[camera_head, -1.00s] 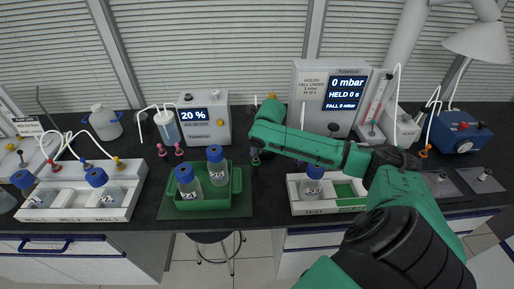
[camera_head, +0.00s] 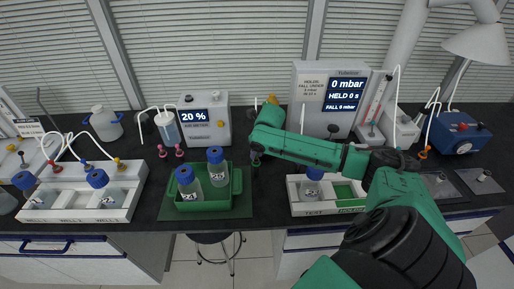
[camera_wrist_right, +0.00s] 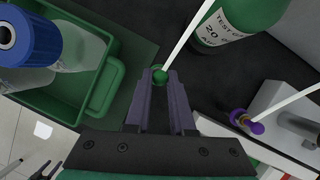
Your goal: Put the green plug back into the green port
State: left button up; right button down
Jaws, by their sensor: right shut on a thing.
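My right gripper (camera_wrist_right: 160,72) is shut on the green plug (camera_wrist_right: 160,76) at its fingertips. A white tube runs up and to the right from the plug in the right wrist view. In the head view, my right gripper (camera_head: 256,158) is low over the dark bench, just right of the green tray (camera_head: 238,182). I cannot make out the green port in either view. It may be hidden by my arm or fingers.
A green test gas bottle (camera_wrist_right: 236,22) stands behind the gripper. A purple plug (camera_wrist_right: 240,117) sits at a grey fitting on the right. Bottles with blue caps (camera_head: 187,174) stand in the green tray. A white rack (camera_head: 301,207) lies right of the gripper.

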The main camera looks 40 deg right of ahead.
jog(key=shift+f, duration=0.5)
dwell(0.4)
jog(key=c, duration=0.7)
grip_release()
jog(key=b+v, duration=0.2)
jog(key=v, duration=1.2)
jog(key=shift+s+r, duration=0.1)
jog(key=shift+r, duration=0.2)
